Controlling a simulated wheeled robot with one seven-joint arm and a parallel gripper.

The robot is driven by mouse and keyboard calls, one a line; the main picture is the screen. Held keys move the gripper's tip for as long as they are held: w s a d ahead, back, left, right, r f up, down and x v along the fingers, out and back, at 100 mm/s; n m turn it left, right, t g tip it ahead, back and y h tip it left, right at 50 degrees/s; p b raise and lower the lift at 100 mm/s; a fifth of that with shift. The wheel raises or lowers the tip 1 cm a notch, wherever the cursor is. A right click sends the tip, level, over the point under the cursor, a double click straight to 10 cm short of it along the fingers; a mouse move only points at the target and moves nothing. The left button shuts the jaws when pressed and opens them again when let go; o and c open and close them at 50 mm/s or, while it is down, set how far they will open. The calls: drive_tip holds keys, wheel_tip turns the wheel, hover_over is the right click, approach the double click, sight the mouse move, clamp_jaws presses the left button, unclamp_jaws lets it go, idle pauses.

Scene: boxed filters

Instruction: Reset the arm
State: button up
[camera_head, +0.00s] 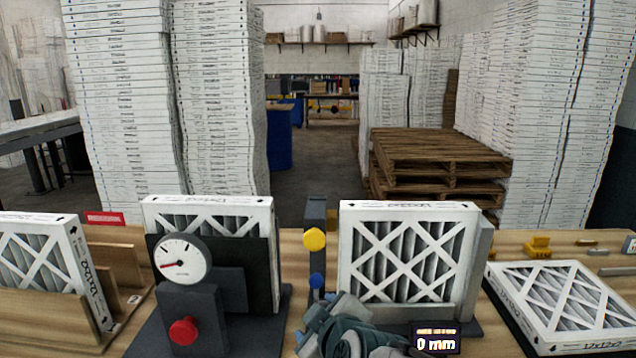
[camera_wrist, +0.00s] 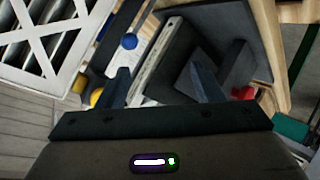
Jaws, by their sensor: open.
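My gripper (camera_wrist: 163,82) is open in the wrist view, with its two dark fingers apart and nothing held between them. Beyond the fingers are a dark fixture and the edge of a white-framed filter (camera_wrist: 155,62). In the head view, part of my arm (camera_head: 350,330) shows at the bottom centre, in front of the middle filter (camera_head: 405,250). My fingertips cannot be made out in that view.
A gauge fixture (camera_head: 182,258) with a red knob holds a filter (camera_head: 210,205) at centre left. Another filter (camera_head: 40,250) stands in a wooden rack at left; one (camera_head: 570,300) lies flat at right. A post (camera_head: 315,240) with yellow and blue knobs stands between the fixtures.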

drive_tip(key=s+d+f+m+g+h, duration=0.2)
drive_tip(key=s+d+f+m+g, duration=0.1)
drive_tip(key=s+d+m+g, duration=0.1)
drive_tip(key=s+d+f+m+g+h, duration=0.1)
drive_tip(key=s+d+f+m+g, duration=0.3)
drive_tip(key=s+d+m, duration=0.3)
drive_tip(key=d, duration=0.4)
drive_tip(key=shift+s+m+g+h, duration=0.25)
drive_tip(key=shift+m+g+h, duration=0.05)
drive_tip(key=shift+m+h, duration=0.1)
drive_tip(key=shift+a, duration=0.1)
